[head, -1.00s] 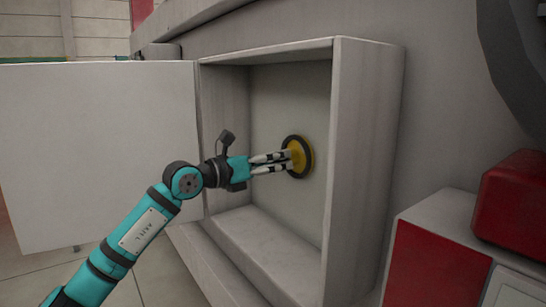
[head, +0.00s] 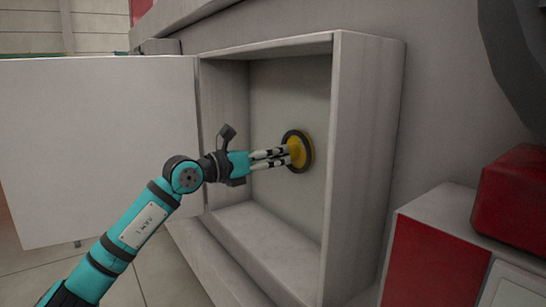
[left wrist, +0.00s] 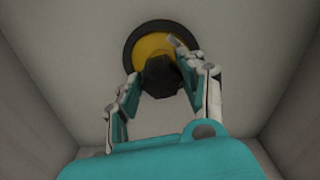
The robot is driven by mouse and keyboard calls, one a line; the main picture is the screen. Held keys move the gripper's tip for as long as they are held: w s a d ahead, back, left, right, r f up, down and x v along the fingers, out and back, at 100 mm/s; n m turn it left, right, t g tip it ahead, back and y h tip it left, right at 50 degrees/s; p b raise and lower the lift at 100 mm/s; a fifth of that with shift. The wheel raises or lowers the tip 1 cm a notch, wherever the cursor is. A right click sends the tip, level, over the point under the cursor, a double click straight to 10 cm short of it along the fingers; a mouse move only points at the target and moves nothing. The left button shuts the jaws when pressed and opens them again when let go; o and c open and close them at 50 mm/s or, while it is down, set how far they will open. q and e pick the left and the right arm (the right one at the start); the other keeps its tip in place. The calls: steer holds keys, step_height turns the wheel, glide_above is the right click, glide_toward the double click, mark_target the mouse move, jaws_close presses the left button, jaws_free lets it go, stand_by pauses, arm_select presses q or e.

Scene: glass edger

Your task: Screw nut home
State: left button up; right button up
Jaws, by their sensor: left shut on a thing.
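The nut (left wrist: 162,77) is a dark, faceted piece at the centre of a yellow disc (head: 297,151) with a black rim. The disc is on the back wall inside the open grey cabinet (head: 367,150). My left gripper (head: 286,157) reaches into the cabinet, its fingertips at the disc. In the left wrist view its two fingers (left wrist: 158,78) stand on either side of the nut, closed on it. The yellow disc (left wrist: 152,47) shows behind the nut there. In the head view the fingers hide the nut. My right gripper is not in view.
The white cabinet door (head: 100,145) stands open to the left, behind my arm. The cabinet's side walls and bottom ledge (head: 262,235) surround the gripper. A red box (head: 512,195) sits on a grey and red unit at the right.

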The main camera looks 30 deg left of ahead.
arm_select(q)
steer(key=m+b, duration=0.3)
steer(key=m, duration=1.4)
steer(key=shift+f+b, duration=0.1)
steer(key=shift+b, duration=0.2)
steer(key=o, duration=1.4)
steer(key=shift+w, duration=0.1)
steer(key=shift+c, duration=0.2)
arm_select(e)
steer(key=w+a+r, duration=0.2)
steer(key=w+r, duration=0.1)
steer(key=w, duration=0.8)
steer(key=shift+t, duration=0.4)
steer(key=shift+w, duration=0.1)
arm_select(q)
steer(key=b+v, duration=0.4)
steer(key=v, duration=0.2)
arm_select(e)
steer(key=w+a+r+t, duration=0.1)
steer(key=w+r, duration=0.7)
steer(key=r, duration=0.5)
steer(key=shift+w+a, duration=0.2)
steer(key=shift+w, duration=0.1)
